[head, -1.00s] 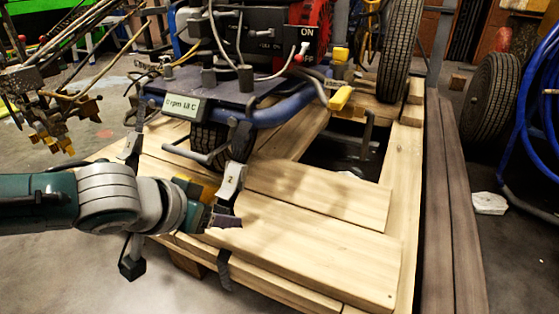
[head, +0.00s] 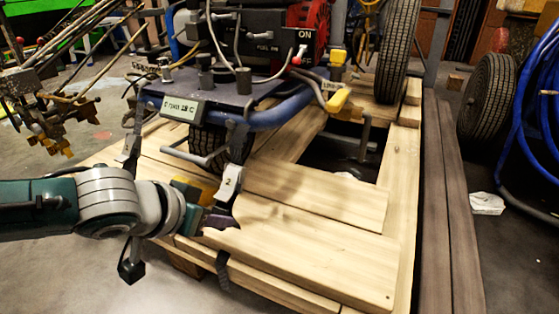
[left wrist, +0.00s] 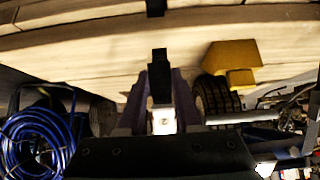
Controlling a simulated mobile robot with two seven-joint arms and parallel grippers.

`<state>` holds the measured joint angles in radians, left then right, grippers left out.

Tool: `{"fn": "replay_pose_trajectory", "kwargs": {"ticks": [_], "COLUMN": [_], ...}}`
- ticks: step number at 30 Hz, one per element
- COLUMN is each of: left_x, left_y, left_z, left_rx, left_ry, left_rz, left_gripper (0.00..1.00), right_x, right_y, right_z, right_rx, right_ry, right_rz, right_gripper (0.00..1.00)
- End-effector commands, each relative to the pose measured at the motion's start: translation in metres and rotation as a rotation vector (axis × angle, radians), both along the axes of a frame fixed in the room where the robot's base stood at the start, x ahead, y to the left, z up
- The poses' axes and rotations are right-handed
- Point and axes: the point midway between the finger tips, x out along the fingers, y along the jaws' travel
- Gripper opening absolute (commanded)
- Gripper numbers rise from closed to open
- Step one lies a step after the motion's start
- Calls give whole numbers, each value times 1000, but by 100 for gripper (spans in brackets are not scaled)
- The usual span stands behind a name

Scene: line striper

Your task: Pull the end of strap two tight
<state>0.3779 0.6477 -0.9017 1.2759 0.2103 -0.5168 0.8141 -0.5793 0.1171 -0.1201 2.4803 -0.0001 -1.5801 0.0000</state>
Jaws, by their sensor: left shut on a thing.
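The buckle of strap two (head: 229,182), light grey and marked 2, sits at the front of the line striper (head: 205,88), near its front wheel. It also shows in the left wrist view (left wrist: 164,122). My left gripper (head: 217,219) is just below the buckle, close above the front planks. In the left wrist view its dark fingers (left wrist: 160,92) are shut on the black end of strap two (left wrist: 159,68). A dark strap length (head: 222,268) hangs over the pallet's front edge. My right gripper is not in view.
The striper stands on a wooden pallet (head: 310,250) with bare planks to the right. Another buckle (head: 131,148) is at the striper's left. Spray parts with yellow tips (head: 55,140) stick out at far left. A blue hose coil (head: 540,110) is at right.

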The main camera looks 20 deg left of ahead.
Motion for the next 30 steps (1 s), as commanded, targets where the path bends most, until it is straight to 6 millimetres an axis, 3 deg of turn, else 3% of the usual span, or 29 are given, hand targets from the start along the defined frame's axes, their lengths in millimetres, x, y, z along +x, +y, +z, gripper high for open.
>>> {"fn": "replay_pose_trajectory", "kwargs": {"ticks": [13,30], "left_x": [0,-17], "left_y": [0,1], "left_z": [-1,-33], "left_rx": [-1,-1], "left_ry": [-1,4], "left_rz": [-1,1], "left_gripper": [0,0], "right_x": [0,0], "right_y": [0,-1], "right_z": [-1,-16], "right_rx": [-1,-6], "right_ry": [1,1], "right_rz": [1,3], "right_gripper": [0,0]}}
